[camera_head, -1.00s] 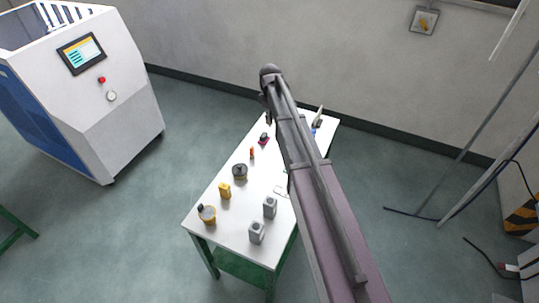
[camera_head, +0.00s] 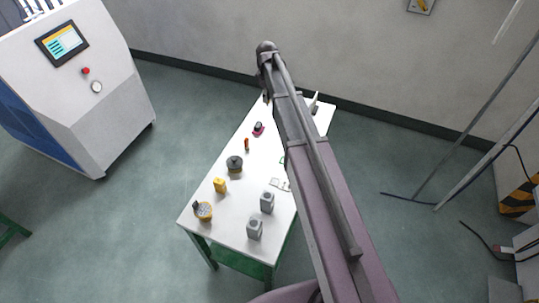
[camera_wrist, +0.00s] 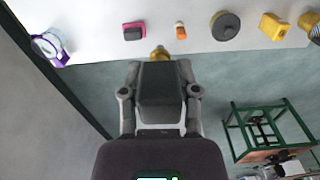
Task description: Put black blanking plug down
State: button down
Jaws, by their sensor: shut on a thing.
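My gripper (camera_wrist: 160,65) is in the middle of the wrist view. In the wrist view this end overlaps the edge of the white table (camera_wrist: 100,48). In the head view my gripper (camera_head: 267,98) is a small shape by the far left edge of the white table (camera_head: 228,220), partly hidden by my arm. I cannot tell its height above the table.
A purple-rimmed gauge (camera_wrist: 48,46) lies to the left.

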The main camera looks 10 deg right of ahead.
jog(key=shift+a, duration=0.15)
jog(key=shift+s+f+b, duration=0.15)
jog(key=shift+f+b, duration=0.35)
jog(key=b, duration=1.5)
send_over(275, 157)
notch_tip(275, 157, down, 15)
jog(key=shift+r+n, duration=0.15)
jog(key=shift+n, duration=0.15)
notch_tip(275, 157, down, 6)
jog(key=b, duration=0.6)
jog(key=shift+f+b, duration=1.85)
jog(key=shift+f, duration=0.15)
